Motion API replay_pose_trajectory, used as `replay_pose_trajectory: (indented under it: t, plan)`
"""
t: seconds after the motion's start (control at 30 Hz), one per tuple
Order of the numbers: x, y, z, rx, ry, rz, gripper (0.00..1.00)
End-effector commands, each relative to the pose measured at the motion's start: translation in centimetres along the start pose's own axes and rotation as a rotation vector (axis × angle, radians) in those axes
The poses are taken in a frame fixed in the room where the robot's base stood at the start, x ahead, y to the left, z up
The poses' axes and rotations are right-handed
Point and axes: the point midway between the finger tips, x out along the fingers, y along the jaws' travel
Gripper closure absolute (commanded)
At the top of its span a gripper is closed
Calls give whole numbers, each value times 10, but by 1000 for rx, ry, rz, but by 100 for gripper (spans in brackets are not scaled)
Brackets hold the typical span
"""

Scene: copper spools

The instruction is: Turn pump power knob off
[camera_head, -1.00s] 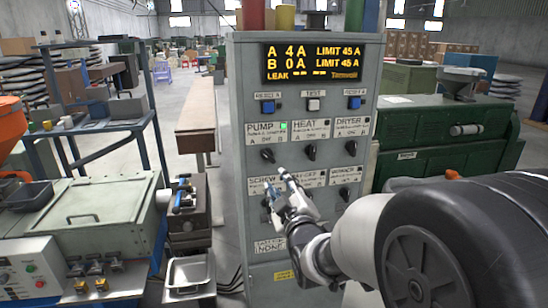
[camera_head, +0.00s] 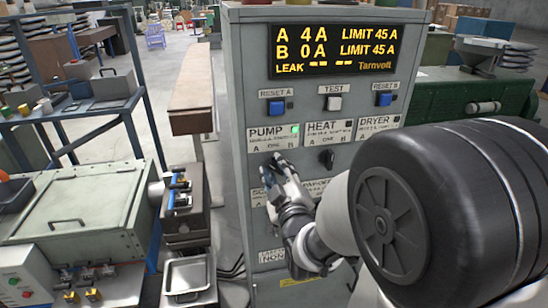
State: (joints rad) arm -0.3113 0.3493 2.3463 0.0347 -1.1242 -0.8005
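The grey control cabinet (camera_head: 240,110) stands in front of me. Its PUMP label (camera_head: 268,136) is at the left of the panel, with a green light (camera_head: 295,129) lit beside the word. The pump knob below that label is mostly hidden by my gripper (camera_head: 278,163), whose tips are at or just in front of it. I cannot tell whether the fingers touch or enclose the knob, or whether they are open. The black HEAT knob (camera_head: 327,159) is to the right. The display (camera_head: 335,49) reads A 4A and B 0A.
Two blue buttons (camera_head: 277,108) (camera_head: 384,99) and a white one (camera_head: 334,104) sit above the labels. My arm covers the panel's lower right. A bench with a grey lidded box (camera_head: 85,205) and a metal tray (camera_head: 188,275) stand left of the cabinet.

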Motion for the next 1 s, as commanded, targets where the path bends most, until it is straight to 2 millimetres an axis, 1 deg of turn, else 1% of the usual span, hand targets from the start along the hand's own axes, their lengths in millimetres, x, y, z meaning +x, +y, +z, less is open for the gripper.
replay_pose_trajectory:
  t: [0.37,0.47,0.87,1.0]
  plan:
    - [-2,-1,-1,0,1,1,68]
    - [-2,0,-1,0,1,1,73]
    - [-1,0,-1,0,1,1,100]
    - [-1,0,-1,0,1,1,100]
